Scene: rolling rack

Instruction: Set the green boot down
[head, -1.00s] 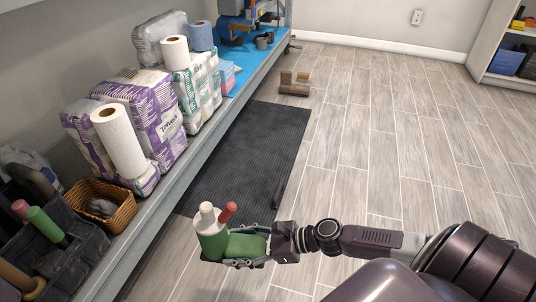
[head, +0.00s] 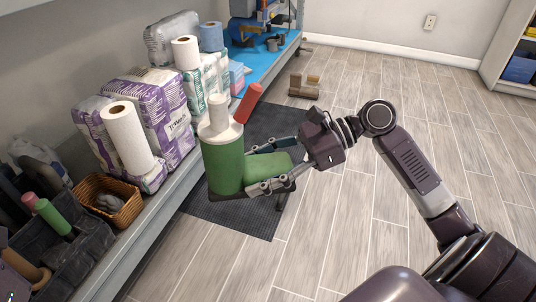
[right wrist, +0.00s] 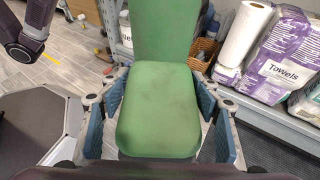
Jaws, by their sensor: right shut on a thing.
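The green boot (head: 222,163) is upright in the head view, held in the air over the floor beside the shelf. A white cylinder and a red handle-like piece stick up from its pale top. My right gripper (head: 252,170) comes in from the right, its two fingers on either side of the boot's foot. In the right wrist view, the boot's green foot (right wrist: 158,110) fills the middle between the blue finger pads, with the shaft rising behind it.
A long shelf (head: 150,230) runs along the left with towel packs (head: 150,115), a paper roll (head: 128,140), a wicker basket (head: 118,212) and a dark tool caddy (head: 75,255). A dark mat (head: 245,222) lies below.

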